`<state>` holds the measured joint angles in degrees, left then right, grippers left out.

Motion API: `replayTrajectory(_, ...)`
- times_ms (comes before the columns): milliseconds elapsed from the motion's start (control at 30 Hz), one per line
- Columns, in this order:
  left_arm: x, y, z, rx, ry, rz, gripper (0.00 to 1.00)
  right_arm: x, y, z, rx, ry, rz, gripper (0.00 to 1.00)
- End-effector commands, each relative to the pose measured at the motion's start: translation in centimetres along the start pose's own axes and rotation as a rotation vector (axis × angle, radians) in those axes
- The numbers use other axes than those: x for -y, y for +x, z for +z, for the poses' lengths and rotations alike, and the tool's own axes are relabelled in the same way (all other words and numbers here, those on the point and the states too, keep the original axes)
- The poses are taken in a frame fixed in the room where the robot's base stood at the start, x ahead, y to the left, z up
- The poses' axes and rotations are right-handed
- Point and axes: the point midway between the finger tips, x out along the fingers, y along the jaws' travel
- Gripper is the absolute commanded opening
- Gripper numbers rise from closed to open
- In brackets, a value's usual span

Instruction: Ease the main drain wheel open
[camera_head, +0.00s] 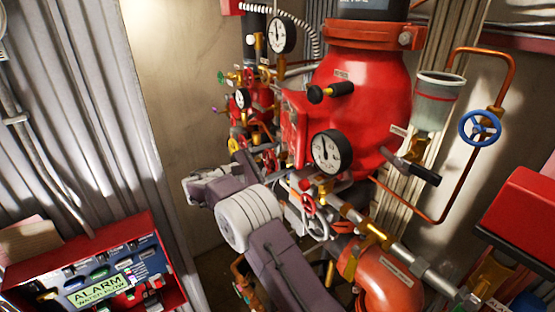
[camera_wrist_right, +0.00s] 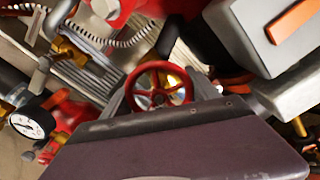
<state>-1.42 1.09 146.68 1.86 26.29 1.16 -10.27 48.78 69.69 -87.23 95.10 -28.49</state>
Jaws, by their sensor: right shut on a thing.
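A small red handwheel (camera_wrist_right: 159,96) sits in the middle of the right wrist view, with spokes and a brassy part behind it. My right gripper (camera_wrist_right: 161,100) has one grey finger on each side of this wheel and is shut on it. In the head view the red wheel (camera_head: 309,207) shows small and partly covered, low in front of the red valve body. My right gripper (camera_head: 303,212) is at it there, and its fingertips are hard to make out. My purple and white arm hides part of the pipework. My left gripper is not in view.
A large red valve body (camera_head: 362,95) stands behind, with a pressure gauge (camera_head: 331,151) close above the wheel. A blue handwheel (camera_head: 480,128) is on a copper pipe at right. A red alarm box (camera_head: 165,258) stands low left. Pipes crowd the gripper.

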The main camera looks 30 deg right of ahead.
Motion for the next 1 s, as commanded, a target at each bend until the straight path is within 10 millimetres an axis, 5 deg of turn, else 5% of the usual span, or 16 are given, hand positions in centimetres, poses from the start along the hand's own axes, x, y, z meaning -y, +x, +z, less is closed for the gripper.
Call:
replayTrajectory(100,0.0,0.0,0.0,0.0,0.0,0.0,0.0,0.0,0.0,0.0,0.001,-0.004,0.0,0.29)
replayTrajectory(133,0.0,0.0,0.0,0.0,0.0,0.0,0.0,0.0,0.0,0.0,0.001,-0.004,0.0,0.72)
replayTrajectory(200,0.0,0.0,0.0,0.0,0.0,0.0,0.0,0.0,0.0,0.0,0.001,-0.004,0.0,0.91)
replayTrajectory(567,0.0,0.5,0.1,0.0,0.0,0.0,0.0,0.1,-0.5,-0.2,0.0,-0.001,0.001,0.91)
replayTrajectory(1000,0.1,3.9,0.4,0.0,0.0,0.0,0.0,0.1,-8.6,-0.2,0.0,-0.001,0.001,0.91)
